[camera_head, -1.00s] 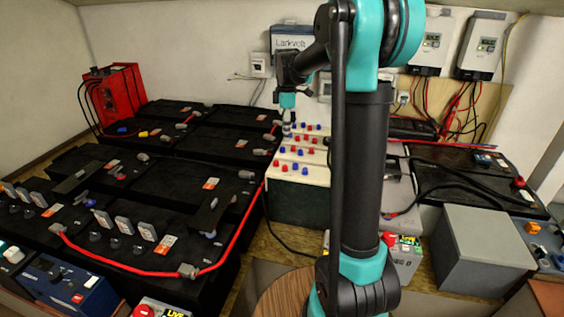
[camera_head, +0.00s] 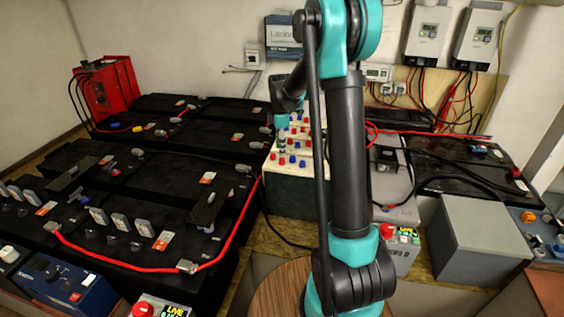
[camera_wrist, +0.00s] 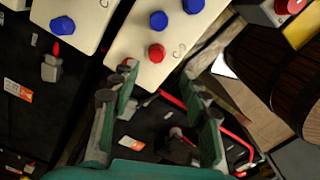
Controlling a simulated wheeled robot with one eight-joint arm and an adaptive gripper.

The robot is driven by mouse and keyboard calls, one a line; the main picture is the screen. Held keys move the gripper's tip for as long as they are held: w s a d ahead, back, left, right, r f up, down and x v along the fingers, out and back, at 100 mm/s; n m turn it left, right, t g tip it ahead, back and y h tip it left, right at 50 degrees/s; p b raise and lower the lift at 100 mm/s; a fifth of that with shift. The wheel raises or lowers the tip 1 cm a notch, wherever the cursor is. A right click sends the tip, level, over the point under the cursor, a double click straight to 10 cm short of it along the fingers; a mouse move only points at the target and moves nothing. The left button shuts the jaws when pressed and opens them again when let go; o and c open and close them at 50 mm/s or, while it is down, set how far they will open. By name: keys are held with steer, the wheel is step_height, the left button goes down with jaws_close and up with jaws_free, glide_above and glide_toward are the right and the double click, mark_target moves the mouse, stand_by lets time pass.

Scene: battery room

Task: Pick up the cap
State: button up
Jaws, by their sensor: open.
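Several small red and blue caps stand on the cream tops of the batteries (camera_head: 276,168) at the middle of the head view; I cannot tell which one the task means. In the wrist view a red cap (camera_wrist: 156,53) sits just beyond my fingertips, with a blue cap (camera_wrist: 158,20) behind it and another blue cap (camera_wrist: 62,25) on the neighbouring cream top (camera_wrist: 88,12). My gripper (camera_wrist: 160,75) is open and empty, its fingers spread either side of the line to the red cap. In the head view it is small and partly hidden above the caps.
Black batteries (camera_head: 150,180) with a red cable (camera_head: 120,265) fill the left. A grey box (camera_head: 478,240) stands at the right. A brown wooden round object (camera_wrist: 275,75) is right of my gripper in the wrist view. Wall units (camera_head: 428,35) hang behind with loose cables.

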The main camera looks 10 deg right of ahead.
mark_target(282, 159)
steer(key=f, duration=0.4)
steer(key=shift+w+d+f, duration=0.1)
steer(key=shift+w+d, duration=0.15)
steer(key=shift+w, duration=0.1)
steer(key=shift+f, duration=0.55)
steer(key=shift+c, duration=0.5)
steer(key=c, duration=0.7)
